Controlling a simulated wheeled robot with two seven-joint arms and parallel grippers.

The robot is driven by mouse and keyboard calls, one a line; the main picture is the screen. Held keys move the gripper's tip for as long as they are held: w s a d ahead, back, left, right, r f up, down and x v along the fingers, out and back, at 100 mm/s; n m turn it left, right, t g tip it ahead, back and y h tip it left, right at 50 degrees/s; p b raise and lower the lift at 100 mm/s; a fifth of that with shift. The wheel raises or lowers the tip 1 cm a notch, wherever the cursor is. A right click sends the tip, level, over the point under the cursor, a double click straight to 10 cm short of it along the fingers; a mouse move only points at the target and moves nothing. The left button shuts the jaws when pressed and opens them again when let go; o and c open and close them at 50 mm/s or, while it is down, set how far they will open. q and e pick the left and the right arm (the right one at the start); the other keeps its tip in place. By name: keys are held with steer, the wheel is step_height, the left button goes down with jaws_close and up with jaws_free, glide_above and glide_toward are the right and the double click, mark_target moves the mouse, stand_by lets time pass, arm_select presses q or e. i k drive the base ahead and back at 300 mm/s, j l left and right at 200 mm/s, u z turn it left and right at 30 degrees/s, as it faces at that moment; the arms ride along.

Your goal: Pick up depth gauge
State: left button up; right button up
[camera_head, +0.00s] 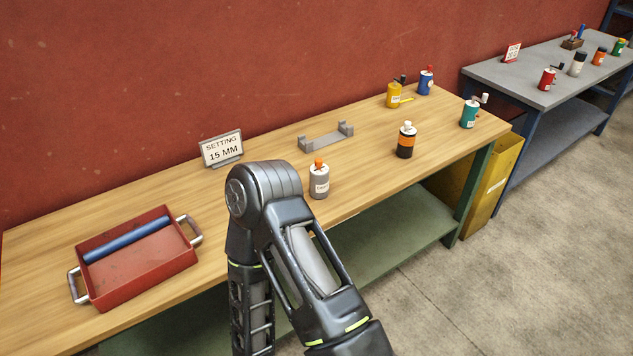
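I cannot tell for sure which thing is the depth gauge. A grey cradle-shaped piece (326,137) with raised ends lies on the wooden workbench (255,181) near the wall. A sign (222,149) reading "SETTING 15 MM" stands left of it. A red tray (140,284) with metal handles holds a blue rod (126,239) at the left. A black arm link of mine rises from the bottom middle and hides part of the bench's front edge. Neither gripper shows.
Bench bottles are grey with an orange cap (319,182), black-orange (405,142), yellow (393,95), blue (426,81) and teal (469,113). A yellow bin (494,185) stands at the bench's right end. A grey table (515,77) with bottles is beyond. Floor at right is clear.

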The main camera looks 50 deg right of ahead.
mark_target(318, 181)
steer(key=i, duration=0.5)
steer(key=z, duration=1.95)
